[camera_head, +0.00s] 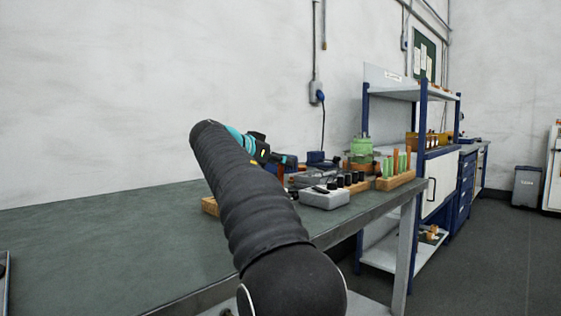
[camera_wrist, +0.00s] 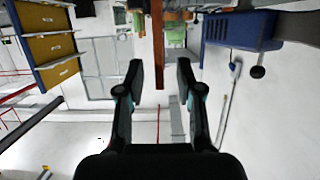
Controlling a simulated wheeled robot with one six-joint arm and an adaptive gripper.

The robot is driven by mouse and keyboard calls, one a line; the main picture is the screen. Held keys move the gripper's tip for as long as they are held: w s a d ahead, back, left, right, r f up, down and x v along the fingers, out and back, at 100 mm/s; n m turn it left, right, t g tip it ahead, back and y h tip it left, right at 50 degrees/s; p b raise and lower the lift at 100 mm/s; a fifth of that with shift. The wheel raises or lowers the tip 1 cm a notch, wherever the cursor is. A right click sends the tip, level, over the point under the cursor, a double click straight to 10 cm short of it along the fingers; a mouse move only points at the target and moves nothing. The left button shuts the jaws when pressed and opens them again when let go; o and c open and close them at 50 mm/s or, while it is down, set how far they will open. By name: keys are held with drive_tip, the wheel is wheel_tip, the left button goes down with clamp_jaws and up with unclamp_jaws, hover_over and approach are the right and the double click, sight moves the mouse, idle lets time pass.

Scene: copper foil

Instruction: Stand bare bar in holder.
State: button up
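My gripper (camera_head: 277,158) is over the bench at the end of my black-sleeved arm. In the wrist view its two fingers (camera_wrist: 159,75) are apart, and the picture is upside down. A brown, copper-coloured bar (camera_wrist: 159,45) stands between the fingers, with a visible gap on each side. In the head view the bar is largely hidden by my arm and gripper. A wooden holder (camera_head: 397,181) near the bench's right end has green bars (camera_head: 386,167) and copper-coloured bars (camera_head: 395,160) standing in it.
A grey box (camera_head: 325,198) and several small black-topped items (camera_head: 348,180) stand between my arm and the holder. A blue-posted shelf (camera_head: 422,130) stands beyond the bench's right end.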

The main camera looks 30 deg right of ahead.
drive_tip(key=v, duration=1.2)
drive_tip(key=o, duration=0.3)
drive_tip(key=shift+r+p, duration=1)
drive_tip(key=shift+r, duration=0.2)
idle(0.6)
wheel_tip(320, 180, up, 7)
drive_tip(key=p, duration=0.4)
drive_tip(key=shift+f, duration=0.15)
idle(0.4)
idle(0.3)
